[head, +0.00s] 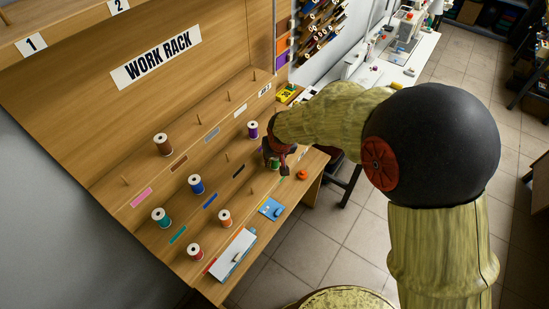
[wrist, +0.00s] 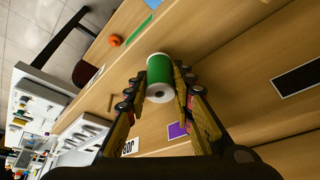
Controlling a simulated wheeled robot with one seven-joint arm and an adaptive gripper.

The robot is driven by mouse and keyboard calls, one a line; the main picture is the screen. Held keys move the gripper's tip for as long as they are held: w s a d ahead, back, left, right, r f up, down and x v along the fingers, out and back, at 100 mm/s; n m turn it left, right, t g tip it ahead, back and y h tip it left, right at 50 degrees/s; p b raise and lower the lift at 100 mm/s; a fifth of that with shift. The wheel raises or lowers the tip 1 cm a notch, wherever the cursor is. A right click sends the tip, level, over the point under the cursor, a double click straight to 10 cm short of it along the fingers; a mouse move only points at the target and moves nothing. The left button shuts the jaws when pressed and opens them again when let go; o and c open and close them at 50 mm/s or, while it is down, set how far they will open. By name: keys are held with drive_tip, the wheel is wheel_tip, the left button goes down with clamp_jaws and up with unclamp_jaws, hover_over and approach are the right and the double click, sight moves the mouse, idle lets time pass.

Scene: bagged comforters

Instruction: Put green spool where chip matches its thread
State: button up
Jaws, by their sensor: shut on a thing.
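The green spool (wrist: 159,76) with white ends sits between the fingers of my gripper (wrist: 158,88) in the wrist view. My gripper is shut on its sides, and one white end faces the camera. In the head view my gripper (head: 277,160) is over the right part of the rack's lower tiers and mostly hides the spool. A green chip (wrist: 141,27) lies on the wood beyond the spool, apart from it in the wrist view. A purple chip (wrist: 178,129) is on the near side of the spool. Whether the spool touches the rack cannot be told.
The stepped wooden rack holds brown (head: 163,145), purple (head: 253,130), blue (head: 196,184), teal (head: 161,217), orange (head: 225,218) and red (head: 195,252) spools. Bare pegs (head: 227,157) stand between them. A white-and-blue box (head: 232,252) and blue card (head: 271,209) lie in front.

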drive_tip(key=shift+f+b, duration=0.3)
drive_tip(key=shift+f, duration=0.2)
drive_tip(key=o, duration=1)
drive_tip(key=shift+o, duration=0.9)
drive_tip(key=o, duration=0.5)
drive_tip(key=shift+r, duration=0.1)
drive_tip(key=shift+w+p+v, duration=0.2)
drive_tip(key=shift+p+v, duration=0.75)
drive_tip(key=shift+v, duration=0.7)
drive_tip(key=shift+w+p+v, duration=0.2)
drive_tip(key=shift+p+v, duration=0.75)
drive_tip(key=shift+v, duration=0.7)
drive_tip(key=shift+a+r, duration=0.1)
drive_tip(key=shift+r, duration=0.1)
drive_tip(key=shift+r, duration=0.1)
